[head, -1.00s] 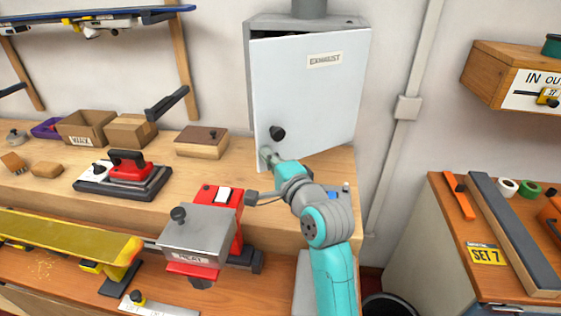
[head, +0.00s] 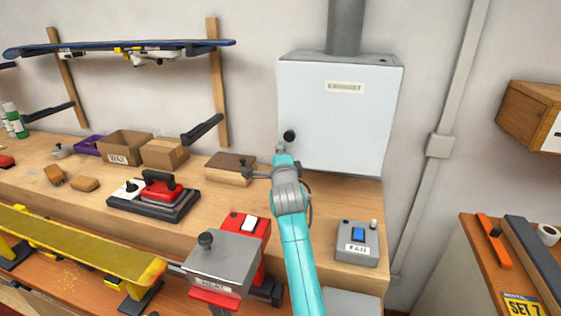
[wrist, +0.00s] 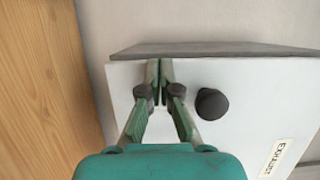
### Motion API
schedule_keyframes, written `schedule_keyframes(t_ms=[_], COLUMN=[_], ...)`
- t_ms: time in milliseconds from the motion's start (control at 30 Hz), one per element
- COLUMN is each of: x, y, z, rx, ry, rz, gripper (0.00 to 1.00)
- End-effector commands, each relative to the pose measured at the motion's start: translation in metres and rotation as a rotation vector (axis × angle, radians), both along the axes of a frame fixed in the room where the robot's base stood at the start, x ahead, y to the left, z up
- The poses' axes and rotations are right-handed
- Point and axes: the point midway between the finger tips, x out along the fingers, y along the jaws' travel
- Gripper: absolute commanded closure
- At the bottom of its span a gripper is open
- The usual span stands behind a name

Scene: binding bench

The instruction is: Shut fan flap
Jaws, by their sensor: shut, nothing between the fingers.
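The fan flap (head: 345,105) is a pale panel with a label near its top and a round black knob (head: 290,136) at its lower left. It lies across the front of the grey exhaust box, with no clear gap at its edges. The wrist view also shows the flap (wrist: 245,110), with the knob (wrist: 212,104) right of my fingers. My gripper (head: 280,148) is shut and empty, just below the knob in the head view. Its fingertips (wrist: 160,66) are at the flap's edge near the box side; I cannot tell whether they touch.
A grey duct (head: 345,25) rises from the box. A fan switch box (head: 370,240) with a blue rocker stands on the wooden bench, right of my arm. A red waxing iron (head: 160,190) and a grey heater box (head: 222,262) are to the left.

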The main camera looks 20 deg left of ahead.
Motion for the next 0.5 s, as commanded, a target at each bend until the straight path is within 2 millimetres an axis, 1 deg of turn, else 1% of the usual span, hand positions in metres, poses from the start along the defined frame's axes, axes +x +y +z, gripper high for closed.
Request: schedule_keyframes(t_ms=[33, 200, 500], x=[0.007, 0.02, 0.026], y=[0.001, 0.004, 0.004], z=[0.001, 0.001, 0.002], rx=[0.0, 0.0, 0.001], ry=[0.001, 0.0, -0.003], rz=[-0.001, 0.0, 0.0], gripper=[1.0, 1.0, 1.0])
